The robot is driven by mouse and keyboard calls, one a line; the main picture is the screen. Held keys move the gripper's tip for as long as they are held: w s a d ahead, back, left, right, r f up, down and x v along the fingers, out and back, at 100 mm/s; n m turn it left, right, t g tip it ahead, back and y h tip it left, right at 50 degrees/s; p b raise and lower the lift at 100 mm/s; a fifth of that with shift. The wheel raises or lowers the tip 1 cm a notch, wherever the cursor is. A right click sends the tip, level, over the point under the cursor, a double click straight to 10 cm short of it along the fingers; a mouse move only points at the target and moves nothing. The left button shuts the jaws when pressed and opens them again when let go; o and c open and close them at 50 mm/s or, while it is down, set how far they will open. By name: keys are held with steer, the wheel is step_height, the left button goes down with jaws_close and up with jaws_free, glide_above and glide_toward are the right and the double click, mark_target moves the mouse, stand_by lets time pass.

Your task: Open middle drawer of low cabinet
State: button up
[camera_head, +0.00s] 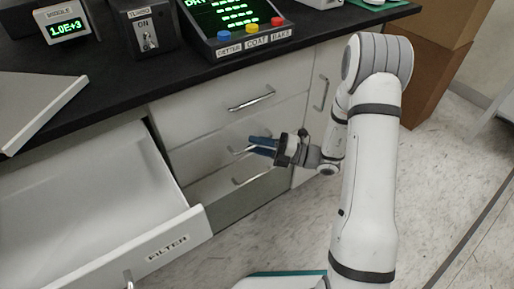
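The low cabinet has a white front with three stacked drawers. The top drawer's bar handle (251,100) is in plain view. The middle drawer's handle (236,151) shows its left part, and the rest is behind my fingers. The bottom drawer's handle (252,176) is just below. All three drawers look shut. My gripper (250,145) has blue fingers pointing left, with a small gap between them. Its fingertips are at the middle handle in the picture. I cannot tell whether they touch it.
A wide drawer labelled FILTER (168,248) stands pulled out at the left. The black worktop (110,97) carries a control box with coloured buttons (238,30), a switch box (146,30) and a small display (62,24). Brown boxes (432,50) stand at the back right.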

steer(key=shift+w+a+r, duration=0.1)
steer(key=shift+a, duration=0.35)
steer(key=shift+c, duration=0.3)
jaws_close()
